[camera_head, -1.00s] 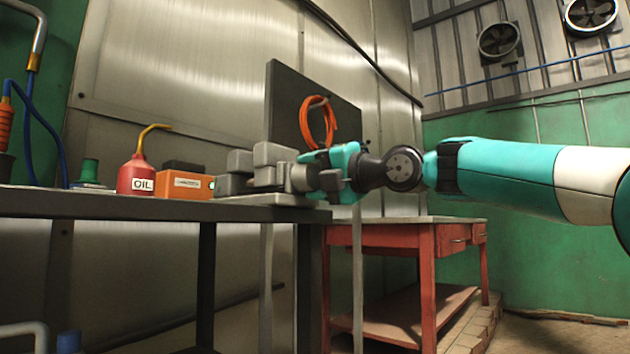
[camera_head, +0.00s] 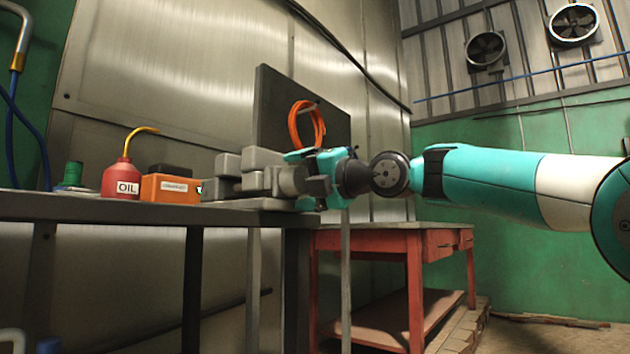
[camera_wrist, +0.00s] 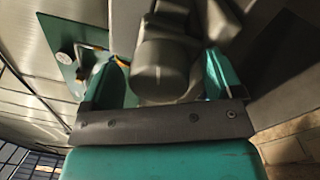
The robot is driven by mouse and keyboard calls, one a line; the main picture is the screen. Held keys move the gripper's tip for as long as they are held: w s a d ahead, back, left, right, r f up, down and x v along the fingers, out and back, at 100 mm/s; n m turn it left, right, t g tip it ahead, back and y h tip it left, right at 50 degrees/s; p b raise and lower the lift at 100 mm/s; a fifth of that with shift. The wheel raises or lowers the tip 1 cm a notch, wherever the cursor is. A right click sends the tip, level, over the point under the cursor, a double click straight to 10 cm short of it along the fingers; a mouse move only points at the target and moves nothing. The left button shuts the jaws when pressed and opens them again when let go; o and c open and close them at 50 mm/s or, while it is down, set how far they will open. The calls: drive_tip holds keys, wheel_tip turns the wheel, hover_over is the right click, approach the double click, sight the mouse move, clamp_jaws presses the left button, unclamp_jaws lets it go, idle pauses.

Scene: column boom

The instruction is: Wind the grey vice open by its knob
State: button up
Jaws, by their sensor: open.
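The grey vice (camera_head: 232,182) sits at the right end of the dark workbench, with stepped blocky jaws. Its round grey knob (camera_head: 289,181) faces right, toward my arm. My gripper (camera_head: 303,179) is open, with one teal finger above the knob and one below it in the head view. In the wrist view the knob (camera_wrist: 160,68) shows as a dark grey cylinder between the two spread fingers of my gripper (camera_wrist: 163,75). Gaps show beside the knob there, and I see no clear contact. The width of the opening between the vice jaws is hard to tell.
A red oil can (camera_head: 121,180), an orange box (camera_head: 168,188) and a green-topped item (camera_head: 73,175) stand left of the vice. A dark panel with an orange coil (camera_head: 306,125) is behind it. A red table (camera_head: 392,240) stands beyond the bench, lower right.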

drive_tip(key=v, duration=1.7)
drive_tip(key=shift+p, duration=0.45)
drive_tip(key=shift+s+d+f, duration=0.1)
drive_tip(key=shift+s, duration=0.05)
